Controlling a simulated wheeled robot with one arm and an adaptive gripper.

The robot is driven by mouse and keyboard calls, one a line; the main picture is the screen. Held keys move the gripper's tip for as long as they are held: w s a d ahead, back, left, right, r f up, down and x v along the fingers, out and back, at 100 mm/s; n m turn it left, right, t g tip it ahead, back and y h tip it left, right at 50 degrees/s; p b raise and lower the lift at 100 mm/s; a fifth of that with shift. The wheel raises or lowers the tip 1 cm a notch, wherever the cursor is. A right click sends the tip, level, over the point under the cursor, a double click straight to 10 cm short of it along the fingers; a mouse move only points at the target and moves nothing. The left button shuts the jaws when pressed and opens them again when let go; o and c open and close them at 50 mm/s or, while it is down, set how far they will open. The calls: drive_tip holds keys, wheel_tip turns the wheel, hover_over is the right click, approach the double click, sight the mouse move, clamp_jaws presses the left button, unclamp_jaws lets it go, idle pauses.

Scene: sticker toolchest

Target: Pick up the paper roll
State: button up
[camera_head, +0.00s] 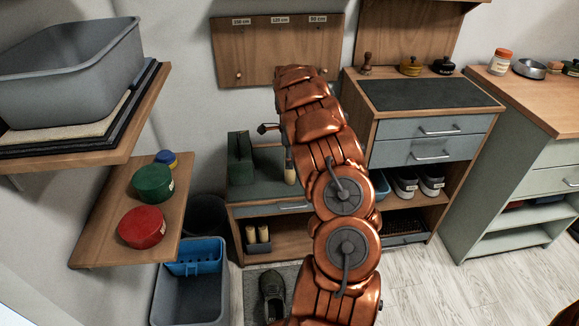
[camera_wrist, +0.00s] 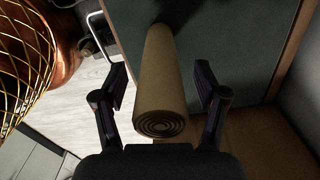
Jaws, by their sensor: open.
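The paper roll is a tan cylinder with a spiral end. In the wrist view the paper roll (camera_wrist: 160,85) lies between the two fingers of my gripper (camera_wrist: 161,78), its spiral end towards the camera. A gap shows on both sides, so the fingers are open and do not appear to touch it. In the head view a pale upright part of the roll (camera_head: 290,168) shows on the dark green top of a low cabinet (camera_head: 255,178), left of my arm. My arm hides most of my gripper there.
A dark green box (camera_head: 240,158) stands left of the roll on the same top. A wooden board (camera_head: 262,50) hangs behind. A shelf with red (camera_head: 141,227) and green (camera_head: 153,183) round containers is at left. A drawer cabinet (camera_head: 420,140) stands right of my arm.

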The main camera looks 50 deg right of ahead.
drive_tip(key=c, duration=1)
drive_tip(key=shift+c, duration=0.2)
